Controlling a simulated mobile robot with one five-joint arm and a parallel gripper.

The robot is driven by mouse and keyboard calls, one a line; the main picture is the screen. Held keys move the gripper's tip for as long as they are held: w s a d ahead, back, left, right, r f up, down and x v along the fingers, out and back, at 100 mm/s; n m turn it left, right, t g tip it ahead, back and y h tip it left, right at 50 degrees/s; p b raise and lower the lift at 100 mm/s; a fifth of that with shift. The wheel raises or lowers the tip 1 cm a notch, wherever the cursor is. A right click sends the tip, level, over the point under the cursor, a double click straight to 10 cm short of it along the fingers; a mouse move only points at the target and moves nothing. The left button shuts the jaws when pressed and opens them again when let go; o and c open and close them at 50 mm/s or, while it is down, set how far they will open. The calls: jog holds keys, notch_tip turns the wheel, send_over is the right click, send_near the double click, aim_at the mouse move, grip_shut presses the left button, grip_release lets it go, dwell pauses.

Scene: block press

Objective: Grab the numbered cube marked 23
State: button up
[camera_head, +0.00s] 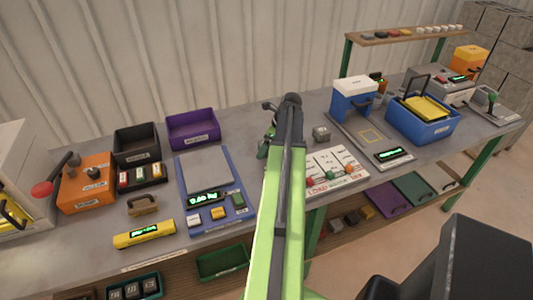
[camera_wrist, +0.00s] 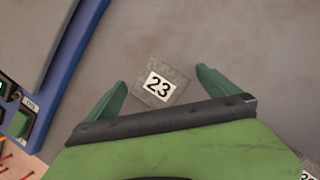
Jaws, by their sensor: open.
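The grey cube marked 23 (camera_wrist: 160,86) lies on the grey bench top in the wrist view, number face up and turned a little. My gripper (camera_wrist: 161,80) is open, with one green finger to the left and one to the right of the cube. Clear gaps show on both sides, and neither finger visibly touches it. In the head view my gripper (camera_head: 266,140) is over the bench, mostly behind my arm. I cannot make out cube 23 there; my arm seems to hide it.
Another grey cube (camera_head: 321,133) stands right of my arm. A blue-framed scale (camera_head: 208,168) is to the left, its edge (camera_wrist: 72,45) near the left finger. A white labelled panel (camera_head: 335,170) and blue bin (camera_head: 422,122) are to the right.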

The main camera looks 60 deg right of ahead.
jog(key=shift+r, duration=0.1)
jog(key=c, duration=2)
